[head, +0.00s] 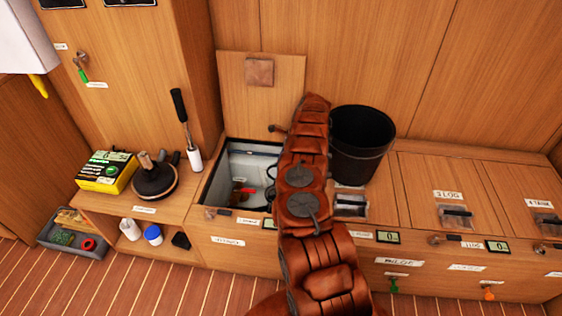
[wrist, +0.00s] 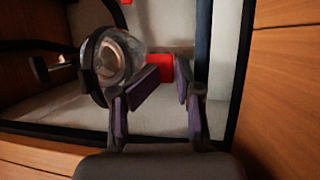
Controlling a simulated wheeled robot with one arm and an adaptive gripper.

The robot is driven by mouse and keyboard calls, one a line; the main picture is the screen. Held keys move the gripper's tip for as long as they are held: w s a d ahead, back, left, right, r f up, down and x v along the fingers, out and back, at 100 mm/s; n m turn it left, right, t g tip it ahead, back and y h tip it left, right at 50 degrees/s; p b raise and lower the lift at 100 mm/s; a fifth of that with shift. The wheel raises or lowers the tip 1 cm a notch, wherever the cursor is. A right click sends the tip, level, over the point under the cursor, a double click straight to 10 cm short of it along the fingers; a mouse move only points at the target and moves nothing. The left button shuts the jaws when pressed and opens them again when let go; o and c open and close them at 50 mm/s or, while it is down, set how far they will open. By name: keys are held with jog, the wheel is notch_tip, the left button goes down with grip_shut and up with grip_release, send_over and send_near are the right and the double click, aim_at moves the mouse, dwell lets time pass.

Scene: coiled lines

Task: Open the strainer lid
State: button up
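The strainer appears to be the clear, round, glass-like part (wrist: 122,60) with a dark ring in the wrist view, left of my fingers. It sits inside an open locker (head: 226,180), and its lid looks shut, though I cannot tell for sure. A red part (wrist: 154,70) shows behind and between my fingertips. My gripper (wrist: 166,76) is open, with a narrow gap between its fingers and nothing clearly held. The left finger is close to the clear part; I cannot tell if they touch. In the head view my arm hides most of the gripper.
The raised locker cover (head: 287,72) leans on the back wall. A black bucket (head: 361,148) stands right of my arm. The locker's right wall (wrist: 220,80) is close to my right finger.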

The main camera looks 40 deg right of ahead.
jog(key=v, duration=1.1)
jog(key=shift+s, duration=0.1)
jog(key=shift+c, duration=0.3)
